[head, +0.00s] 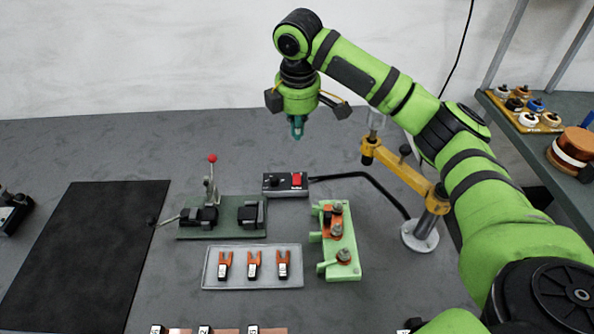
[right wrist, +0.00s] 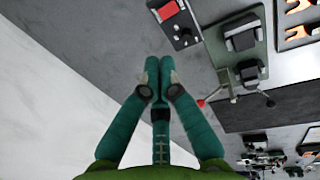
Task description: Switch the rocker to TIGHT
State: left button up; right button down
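A small dark box (head: 285,184) with a red rocker (head: 297,180) at its right end and a round black knob (head: 274,183) lies on the grey table in the middle of the head view. The red rocker also shows in the right wrist view (right wrist: 168,10), at the top. The lettering is too small to read, and I cannot tell which way the rocker is tipped. My right gripper (head: 297,130) has its teal fingers together, empty, above and behind the box, apart from it. The closed fingertips also show in the right wrist view (right wrist: 152,64). My left gripper is not in view.
A green clamp fixture (head: 222,231) with an upright red-knobbed lever stands left of the box. A grey tray (head: 253,282) of copper forks and a green terminal block (head: 340,262) lie nearer. A yellow jointed stand (head: 402,176) and a black cable are to the right.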

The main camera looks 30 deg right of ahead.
aim_at(297, 175)
jog(key=f+p, duration=0.1)
jog(key=f, duration=0.3)
jog(key=w+f, duration=0.1)
jog(key=f, duration=0.4)
jog(key=w+d+f+p, duration=0.1)
jog(key=f, duration=0.4)
jog(key=shift+p, duration=0.35)
jog(key=shift+r, duration=0.1)
jog(key=shift+p, duration=0.4)
jog(key=shift+f, duration=0.4)
